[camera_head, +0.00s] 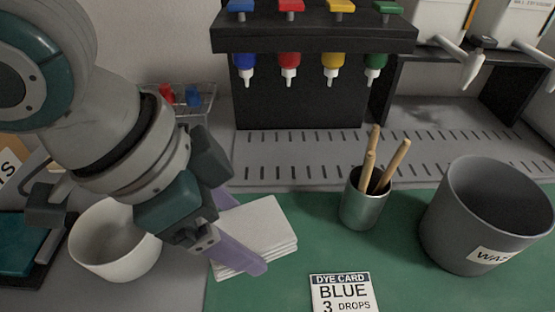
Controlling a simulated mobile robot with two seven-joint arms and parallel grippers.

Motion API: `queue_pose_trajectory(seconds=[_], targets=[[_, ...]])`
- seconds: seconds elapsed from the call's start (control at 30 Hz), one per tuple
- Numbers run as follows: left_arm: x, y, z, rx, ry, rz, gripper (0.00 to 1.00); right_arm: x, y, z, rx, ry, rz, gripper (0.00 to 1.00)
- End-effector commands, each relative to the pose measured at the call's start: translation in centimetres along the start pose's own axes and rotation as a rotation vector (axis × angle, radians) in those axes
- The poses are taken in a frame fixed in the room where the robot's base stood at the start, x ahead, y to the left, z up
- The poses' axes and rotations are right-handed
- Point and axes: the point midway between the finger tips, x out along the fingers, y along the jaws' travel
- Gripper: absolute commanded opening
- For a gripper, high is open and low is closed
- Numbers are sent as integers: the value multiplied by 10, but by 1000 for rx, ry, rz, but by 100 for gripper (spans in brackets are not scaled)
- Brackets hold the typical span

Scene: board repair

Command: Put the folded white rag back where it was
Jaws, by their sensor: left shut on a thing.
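The folded white rag (268,224) is a flat stack of several layers at the left edge of the green mat (310,255). My left gripper (230,226) reaches in from the upper left and is shut on the rag's left side. One pale purple finger lies in front of the rag and the other shows behind it. The fingers hide the rag's left part. I cannot tell whether the rag touches the mat or is held just above it. My right gripper is not in view.
A white bowl (112,245) stands left of the gripper. A metal cup (362,205) with wooden sticks and a grey waste bin (480,215) stand to the right. A dye card (341,293) lies in front. A dye rack (310,90) with coloured bottles stands behind.

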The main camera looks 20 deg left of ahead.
Motion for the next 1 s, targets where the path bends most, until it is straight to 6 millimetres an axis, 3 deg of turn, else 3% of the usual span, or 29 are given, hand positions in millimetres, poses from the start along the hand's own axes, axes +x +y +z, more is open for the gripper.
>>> queue_pose_trajectory(seconds=[0.03, 0.1, 0.27, 0.5, 0.97, 1.0], targets=[[15, 0, 7, -2, -3, 1, 28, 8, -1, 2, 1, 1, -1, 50], [26, 0, 11, -2, -2, 1, 28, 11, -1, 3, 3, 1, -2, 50], [38, 0, 16, -1, 0, -1, 28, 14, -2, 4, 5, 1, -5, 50], [71, 0, 29, -1, 0, 0, 28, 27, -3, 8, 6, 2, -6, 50], [79, 0, 32, -1, 0, -1, 28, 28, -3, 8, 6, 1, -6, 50], [78, 0, 32, -1, 0, -1, 83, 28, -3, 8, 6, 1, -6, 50]])
